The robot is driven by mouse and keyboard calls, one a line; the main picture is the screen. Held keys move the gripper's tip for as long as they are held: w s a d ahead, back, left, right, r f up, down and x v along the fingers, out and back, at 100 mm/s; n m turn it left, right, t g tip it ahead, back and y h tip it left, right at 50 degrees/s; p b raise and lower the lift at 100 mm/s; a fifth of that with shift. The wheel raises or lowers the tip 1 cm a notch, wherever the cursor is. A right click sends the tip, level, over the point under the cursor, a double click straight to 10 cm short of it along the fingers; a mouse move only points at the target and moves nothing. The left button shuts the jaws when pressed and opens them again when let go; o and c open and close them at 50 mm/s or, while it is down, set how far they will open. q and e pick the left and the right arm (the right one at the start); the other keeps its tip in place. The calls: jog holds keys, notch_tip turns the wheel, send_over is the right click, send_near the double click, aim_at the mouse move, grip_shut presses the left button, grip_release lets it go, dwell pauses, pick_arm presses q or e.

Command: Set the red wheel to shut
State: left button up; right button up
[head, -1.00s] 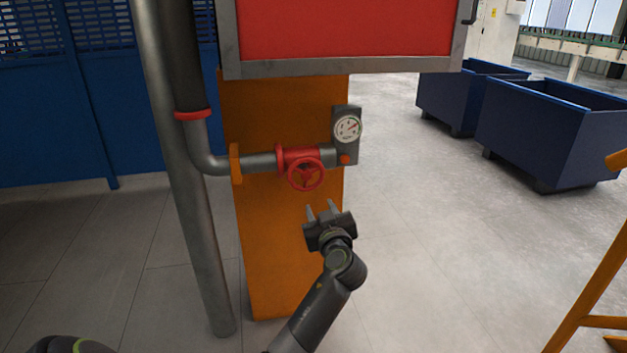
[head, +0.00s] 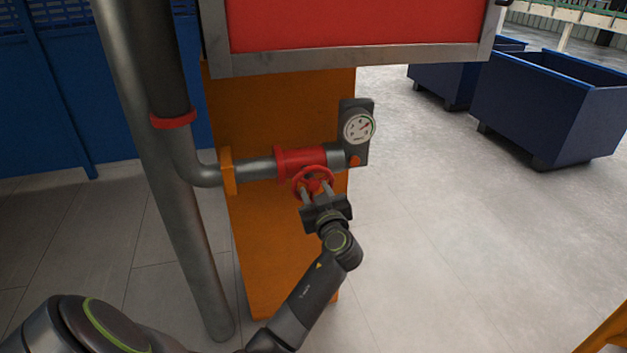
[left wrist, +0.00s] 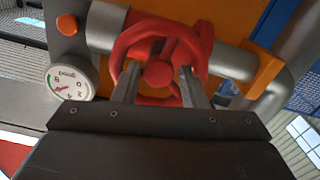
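The red wheel (head: 314,181) is a small handwheel on the red valve body (head: 302,160) of a grey pipe. My left gripper (head: 316,191) is at the wheel, its two fingers pointing at its lower part. In the left wrist view the red wheel (left wrist: 160,72) is close ahead. The fingers of the left gripper (left wrist: 157,85) are apart, one on each side of the hub, overlapping the rim in the picture. I cannot tell whether they touch it. The round gauge (head: 358,127) is right of the valve, and shows in the left wrist view (left wrist: 73,83). My right gripper is not in view.
An orange post (head: 275,240) stands behind the valve under a red panel (head: 350,22). A thick grey vertical pipe (head: 185,240) stands on the left. Blue bins (head: 550,105) are at the back right.

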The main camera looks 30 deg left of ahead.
pick_arm(q)
jog(key=shift+w+a, duration=0.1)
jog(key=shift+w, duration=0.05)
jog(key=shift+r, duration=0.1)
jog(key=shift+c, duration=0.5)
jog(key=c, duration=0.6)
